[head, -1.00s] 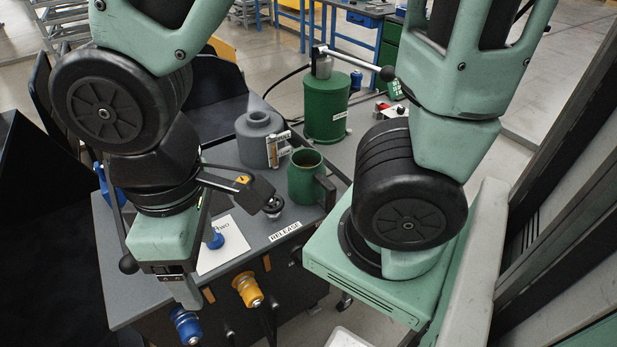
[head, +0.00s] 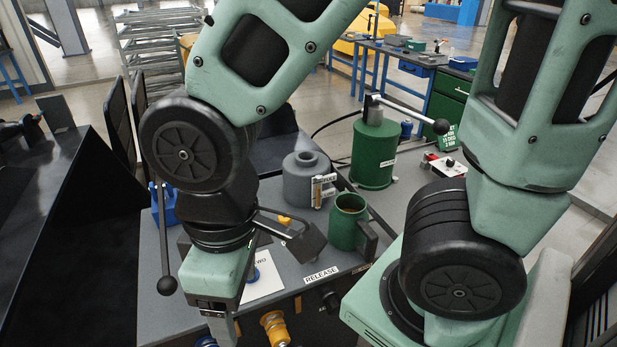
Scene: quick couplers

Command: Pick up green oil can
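Two green vessels stand on the grey table in the head view. The larger green can (head: 372,155) is a lidded cylinder with a long lever ending in a black ball, upright at the back. A smaller open green mug-shaped can (head: 345,234) with a dark side handle stands in front of it. I cannot tell for sure which is the oil can. My arm's lower end (head: 215,275) is over the left front of the table, apart from both. My gripper's fingertips cannot be made out there, so its opening is unclear.
A grey round vessel (head: 302,185) stands left of the green cans. A red-and-white box with a knob (head: 446,166) lies to their right. A RELEASE label (head: 321,274) and an orange fitting (head: 275,328) are at the table's front. My own arm hides part of the table.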

